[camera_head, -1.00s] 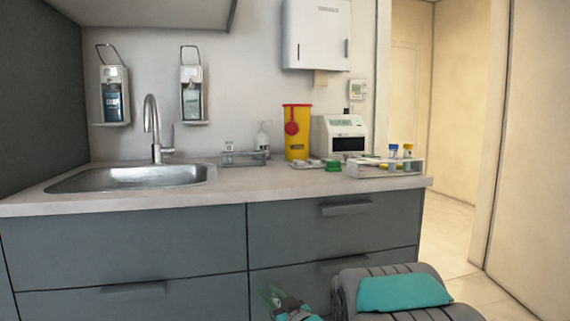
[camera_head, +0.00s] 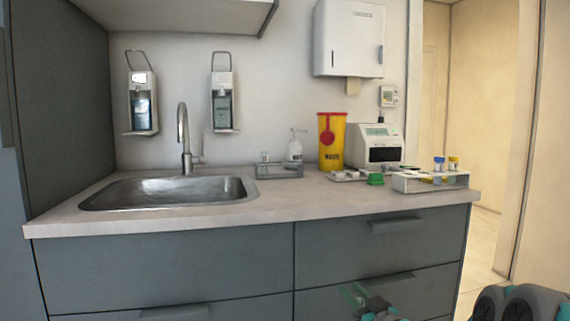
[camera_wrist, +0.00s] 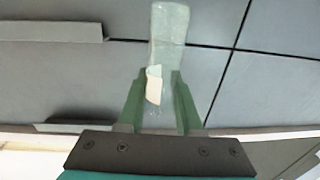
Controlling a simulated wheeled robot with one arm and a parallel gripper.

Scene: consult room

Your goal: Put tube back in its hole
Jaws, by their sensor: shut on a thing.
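A clear, pale tube (camera_wrist: 168,28) with a white label (camera_wrist: 154,85) sits between the green fingers of my gripper (camera_wrist: 158,80) in the wrist view. My gripper is shut on it, and the tube points away from the palm. In the head view my gripper (camera_head: 354,295) is low at the bottom edge, in front of the drawers and below the counter top. The tube is hard to make out there. A white tube rack (camera_head: 421,184) stands at the right end of the counter. It holds tubes with a blue cap (camera_head: 438,161) and a yellow cap (camera_head: 454,161). Its empty holes cannot be made out.
The counter (camera_head: 245,218) has a sink (camera_head: 165,190) on the left. A green-lidded item (camera_head: 375,179), a small tray (camera_head: 345,175), a white device (camera_head: 380,145) and a yellow waste bin (camera_head: 331,140) stand left of or behind the rack. Drawer handles (camera_head: 396,226) stick out below.

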